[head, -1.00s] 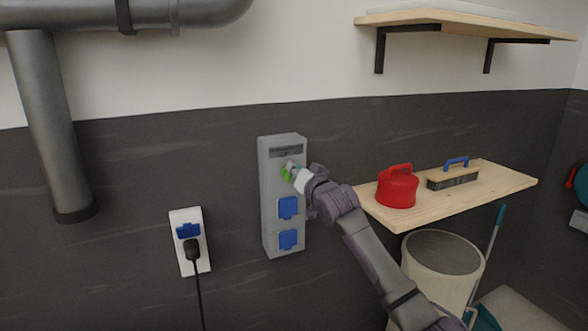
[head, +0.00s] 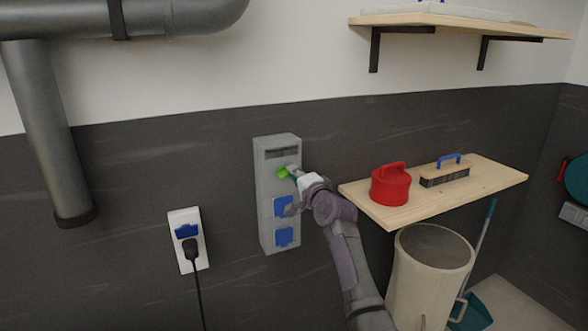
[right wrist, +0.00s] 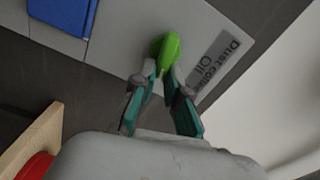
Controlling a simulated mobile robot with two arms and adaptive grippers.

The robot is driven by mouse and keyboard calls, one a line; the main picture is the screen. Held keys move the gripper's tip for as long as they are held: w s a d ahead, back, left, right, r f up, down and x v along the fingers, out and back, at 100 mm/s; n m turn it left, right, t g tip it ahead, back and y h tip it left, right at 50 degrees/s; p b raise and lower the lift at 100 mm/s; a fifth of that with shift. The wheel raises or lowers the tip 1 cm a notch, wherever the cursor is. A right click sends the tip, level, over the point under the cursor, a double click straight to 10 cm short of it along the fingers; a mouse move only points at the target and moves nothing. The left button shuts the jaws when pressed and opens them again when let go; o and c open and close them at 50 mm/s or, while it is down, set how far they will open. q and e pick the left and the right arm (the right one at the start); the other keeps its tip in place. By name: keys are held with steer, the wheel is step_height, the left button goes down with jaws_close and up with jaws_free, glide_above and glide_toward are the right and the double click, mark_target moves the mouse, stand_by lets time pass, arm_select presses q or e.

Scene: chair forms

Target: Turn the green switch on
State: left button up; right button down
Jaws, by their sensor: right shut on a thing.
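The green switch (head: 283,172) is a small bright green knob on the upper part of a grey wall box (head: 264,205). My right gripper (head: 292,173) is at the switch, its fingers coming in from the right. In the right wrist view the green switch (right wrist: 167,55) stands between the tips of my teal-padded right gripper (right wrist: 161,84), which is shut on it. A label beside the switch is partly readable there. The fingers partly hide the switch's base. My left gripper is not in view.
Two blue socket covers (head: 283,207) sit below the switch on the box. A white outlet (head: 186,220) with a black plug is to the left. A wooden shelf (head: 500,183) with a red canister (head: 391,187) and a brush (head: 445,175) is to the right, above a bin (head: 405,285).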

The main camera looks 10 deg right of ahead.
steer(key=shift+f+m+p, duration=0.25)
steer(key=shift+m+p, duration=0.2)
steer(key=shift+m, duration=0.65)
steer(key=shift+f, duration=0.1)
steer(key=c, duration=1.2)
jaws_free()
steer(key=shift+d, duration=0.1)
steer(key=shift+s, duration=0.1)
steer(key=s, duration=0.4)
steer(key=s+d, duration=0.1)
steer(key=s, duration=0.2)
steer(key=s+d, duration=0.1)
steer(key=s, duration=0.3)
steer(key=shift+s+d, duration=0.1)
steer(key=shift+s, duration=0.2)
